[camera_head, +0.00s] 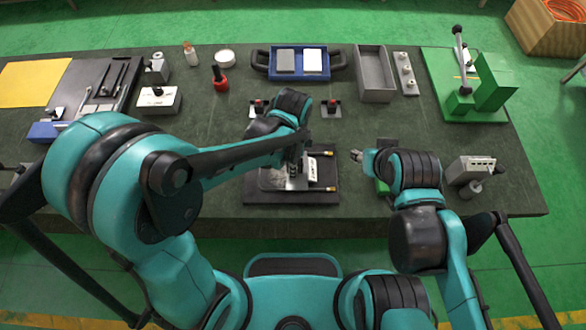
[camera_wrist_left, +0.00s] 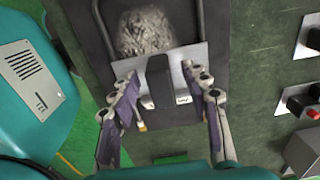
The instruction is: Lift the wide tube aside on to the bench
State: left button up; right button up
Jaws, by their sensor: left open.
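A dark tube with two long legs, which looks like the wide tube, lies on a dark base plate (camera_head: 260,197). In the head view its brass-coloured ends (camera_head: 331,188) show at the right; in the left wrist view its legs (camera_wrist_left: 201,22) run either side of a grey fluffy patch (camera_wrist_left: 145,30). A silver plate with a black block (camera_wrist_left: 158,80) crosses it. My left gripper (camera_head: 296,172) is open above this assembly, its fingers (camera_wrist_left: 165,115) apart on either side of the block. Most of the tube is hidden in the head view. My right gripper (camera_head: 363,157) is right of the base plate; its opening is unclear.
A blue tray (camera_head: 270,65) with two blocks, an empty grey bin (camera_head: 374,85) and a green lever press (camera_head: 465,110) stand at the back. A red bottle (camera_head: 219,82) stands at back left. A grey device (camera_head: 470,168) is at right. Bare bench (camera_head: 420,140) lies between.

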pick_arm(q)
notch_tip(320, 180, down, 2)
jog(key=shift+w+f, duration=0.1)
jog(key=shift+c, duration=0.4)
grip_shut()
